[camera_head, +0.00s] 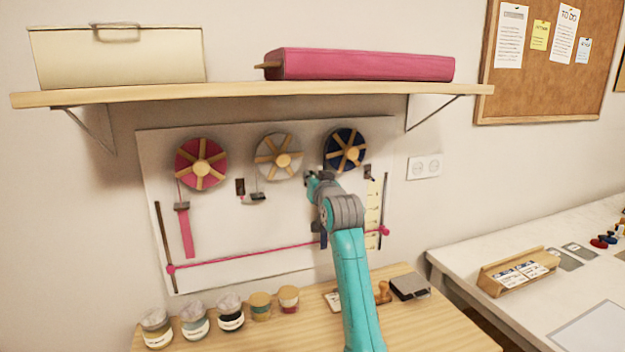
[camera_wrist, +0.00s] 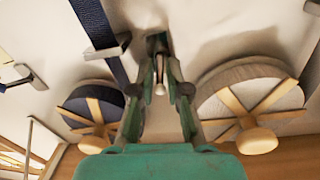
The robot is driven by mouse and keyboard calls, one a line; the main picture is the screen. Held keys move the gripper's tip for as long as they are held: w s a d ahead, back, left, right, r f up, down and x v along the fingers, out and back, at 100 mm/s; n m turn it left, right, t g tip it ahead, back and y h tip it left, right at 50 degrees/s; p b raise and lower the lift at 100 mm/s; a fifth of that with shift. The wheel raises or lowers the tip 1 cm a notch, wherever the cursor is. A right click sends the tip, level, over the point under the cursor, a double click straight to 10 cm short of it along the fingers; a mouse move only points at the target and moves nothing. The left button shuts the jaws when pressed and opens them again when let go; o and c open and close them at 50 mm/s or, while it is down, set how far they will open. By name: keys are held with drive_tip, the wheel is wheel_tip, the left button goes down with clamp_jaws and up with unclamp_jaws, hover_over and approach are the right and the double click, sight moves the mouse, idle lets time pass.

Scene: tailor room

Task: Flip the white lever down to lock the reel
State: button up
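My gripper (camera_head: 316,182) is at the wall board between the pale reel (camera_head: 279,157) and the navy reel (camera_head: 345,150). In the wrist view, my gripper (camera_wrist: 161,72) has one finger on each side of a small lever with a whitish knob (camera_wrist: 160,89). The lever sits on a dark mount (camera_wrist: 157,44). A narrow gap shows between the fingers and the knob; contact farther in cannot be told. The navy reel (camera_wrist: 92,108) is on the left and the pale reel (camera_wrist: 250,98) on the right. The gripper hides this lever in the head view.
A pink reel (camera_head: 201,163) hangs at the board's left. Another lever (camera_head: 369,173) is right of the navy reel. A shelf (camera_head: 250,91) with boxes is above. Several jars (camera_head: 196,318) stand on the wooden table (camera_head: 250,335) below. A pink cord (camera_head: 250,254) crosses the board.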

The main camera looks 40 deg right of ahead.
drive_tip(key=shift+f, duration=0.1)
clamp_jaws()
drive_tip(key=shift+f+t, duration=0.1)
drive_tip(key=shift+t, duration=0.2)
drive_tip(key=shift+s+f+m+t+h, duration=0.1)
drive_tip(key=shift+f+m+t+h, duration=0.2)
drive_tip(key=shift+t+h, duration=0.65)
drive_tip(key=shift+f+m+t+h, duration=0.1)
drive_tip(key=shift+f+t+h, duration=0.3)
drive_tip(key=shift+t, duration=1.15)
drive_tip(key=shift+f+m+t+h, duration=0.2)
drive_tip(key=shift+t+h, duration=0.25)
drive_tip(key=shift+t, duration=0.3)
drive_tip(key=shift+f+m+t+h, duration=0.2)
drive_tip(key=shift+t+h, duration=0.2)
drive_tip(key=shift+t, duration=0.35)
drive_tip(key=o, duration=0.6)
unclamp_jaws()
drive_tip(key=shift+f, duration=0.1)
